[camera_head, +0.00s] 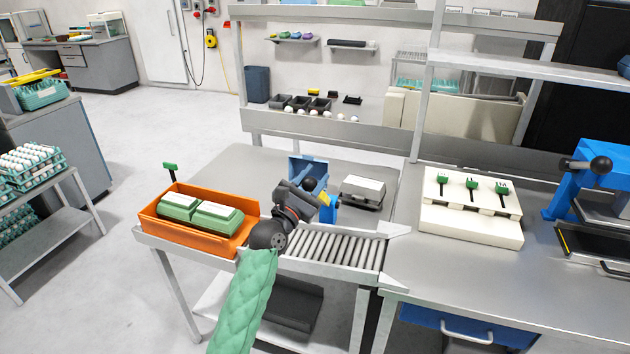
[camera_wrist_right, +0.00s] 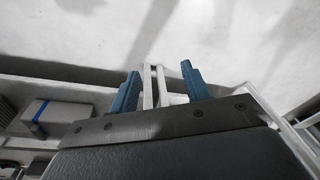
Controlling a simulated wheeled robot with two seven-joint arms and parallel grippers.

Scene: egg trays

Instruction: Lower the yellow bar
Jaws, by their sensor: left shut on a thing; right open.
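The yellow bar (camera_head: 327,199) shows in the head view as a short yellow piece at the blue device (camera_head: 308,169), just behind the roller conveyor. My left gripper (camera_head: 318,196) reaches it from the front left and is shut on it. The gripper and wrist hide much of the bar and the lower part of the device. A dark round knob (camera_head: 310,184) shows beside the fingers. My right gripper (camera_wrist_right: 158,88) shows only in the right wrist view. Its blue fingers are apart with nothing held between them.
An orange crate (camera_head: 186,244) with green egg boxes stands left of my left arm. The roller conveyor (camera_head: 343,249) runs right from it. A grey box (camera_head: 363,188) sits right of the blue device. A cream block with green-topped handles (camera_head: 470,228) stands on the right table.

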